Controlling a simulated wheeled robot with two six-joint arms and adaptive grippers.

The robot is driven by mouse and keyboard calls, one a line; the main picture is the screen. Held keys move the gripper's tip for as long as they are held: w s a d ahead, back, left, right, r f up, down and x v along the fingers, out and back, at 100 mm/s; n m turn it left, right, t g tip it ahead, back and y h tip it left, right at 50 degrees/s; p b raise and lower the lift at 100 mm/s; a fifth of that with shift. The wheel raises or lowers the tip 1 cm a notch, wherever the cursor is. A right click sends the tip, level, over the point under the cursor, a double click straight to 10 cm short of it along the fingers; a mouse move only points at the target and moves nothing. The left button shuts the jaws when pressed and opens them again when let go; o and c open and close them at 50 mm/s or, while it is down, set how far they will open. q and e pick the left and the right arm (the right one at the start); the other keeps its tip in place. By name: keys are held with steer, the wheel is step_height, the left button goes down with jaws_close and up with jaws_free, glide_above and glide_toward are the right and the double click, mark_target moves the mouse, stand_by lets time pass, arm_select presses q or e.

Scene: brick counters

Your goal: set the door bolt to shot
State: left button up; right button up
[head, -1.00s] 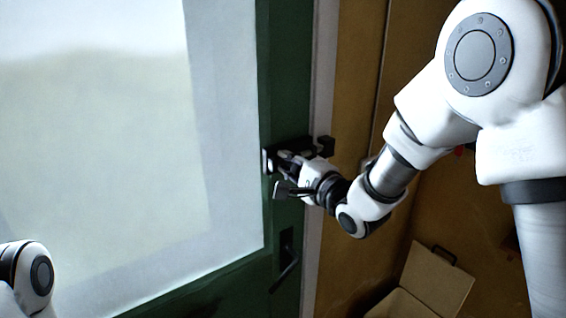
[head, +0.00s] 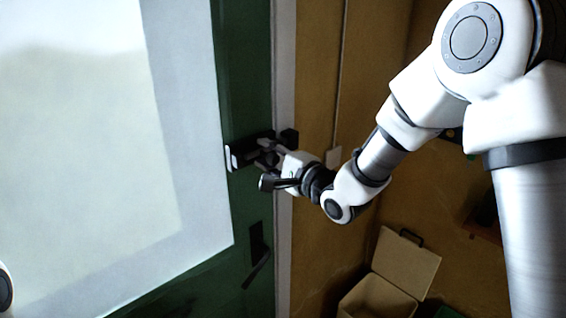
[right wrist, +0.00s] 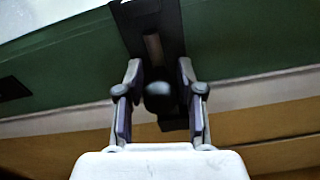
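The dark door bolt (head: 240,152) is mounted on the green door near its edge, with a black keeper (head: 289,138) on the frame side. In the right wrist view its black plate (right wrist: 170,22) runs down from the top, with a brownish rod (right wrist: 153,47) and a round dark knob (right wrist: 159,94). My right gripper (head: 265,171) is at the bolt. In the right wrist view its fingers (right wrist: 160,80) are apart, one on each side of the knob, with gaps visible. How far the rod reaches into the keeper is unclear. My left gripper is out of view.
The green door (head: 240,205) has a large pale pane (head: 90,130) and a black handle (head: 258,262) below the bolt. A pale frame strip (head: 284,80) and brown wall stand to the right. An open-lidded box (head: 405,262) is at the lower right.

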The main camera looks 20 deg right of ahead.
steer(key=v, duration=1.1)
steer(key=shift+d, duration=0.15)
steer(key=shift+w, duration=0.1)
